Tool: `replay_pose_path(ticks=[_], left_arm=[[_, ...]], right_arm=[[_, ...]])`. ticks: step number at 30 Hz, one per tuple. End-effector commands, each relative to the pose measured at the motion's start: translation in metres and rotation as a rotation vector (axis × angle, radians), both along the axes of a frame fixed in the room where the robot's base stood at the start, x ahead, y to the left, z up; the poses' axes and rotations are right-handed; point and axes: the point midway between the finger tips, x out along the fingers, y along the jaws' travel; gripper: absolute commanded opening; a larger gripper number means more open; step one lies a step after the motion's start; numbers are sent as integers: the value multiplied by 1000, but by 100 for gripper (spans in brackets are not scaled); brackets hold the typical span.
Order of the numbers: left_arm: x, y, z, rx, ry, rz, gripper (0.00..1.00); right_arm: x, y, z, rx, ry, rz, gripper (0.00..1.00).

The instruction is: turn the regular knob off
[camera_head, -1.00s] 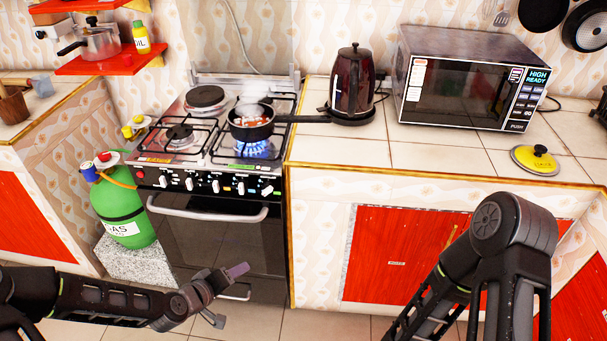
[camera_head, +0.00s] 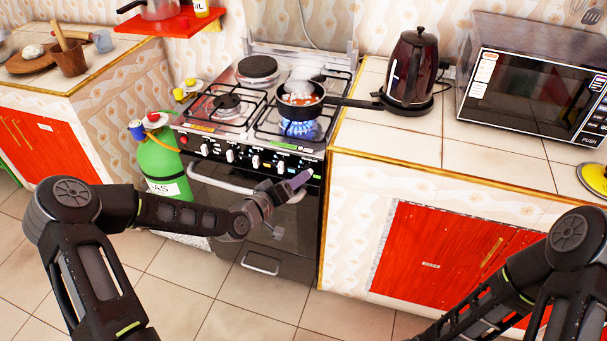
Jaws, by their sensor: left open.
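The stove (camera_head: 262,110) has a black front panel with a row of white knobs (camera_head: 256,161); which one is the regular knob I cannot tell. A burner with a blue flame (camera_head: 300,129) is lit under a small pan (camera_head: 301,98) with reddish food and steam. My left gripper (camera_head: 287,206) is open and empty in front of the oven door, just below the right end of the knob row. One finger reaches up near the rightmost knobs and partly covers that area; contact cannot be told. My right arm is at the lower right, its gripper out of view.
The oven handle (camera_head: 219,183) runs across the door close behind my left gripper. A green gas cylinder (camera_head: 163,165) stands left of the stove. A kettle (camera_head: 409,68) and microwave (camera_head: 540,88) stand on the right counter. The floor in front is clear.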

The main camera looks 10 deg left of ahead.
Motion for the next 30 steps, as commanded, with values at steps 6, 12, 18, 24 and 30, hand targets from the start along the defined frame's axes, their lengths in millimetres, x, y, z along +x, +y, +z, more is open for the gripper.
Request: replay_pose_path(ticks=[6, 12, 18, 24, 30], left_arm=[[31, -12, -8, -2, -1, -1, 55], [43, -16, -13, -1, 0, 0, 55], [44, -16, -13, 0, 0, 0, 55], [44, -16, -13, 0, 0, 0, 42], [44, -16, -13, 0, 0, 0, 26]], right_arm=[[0, 0, 6, 0, 0, 0, 36], [0, 0, 7, 0, 0, 0, 36], [0, 0, 6, 0, 0, 0, 36], [0, 0, 6, 0, 0, 0, 36], [0, 0, 6, 0, 0, 0, 36]])
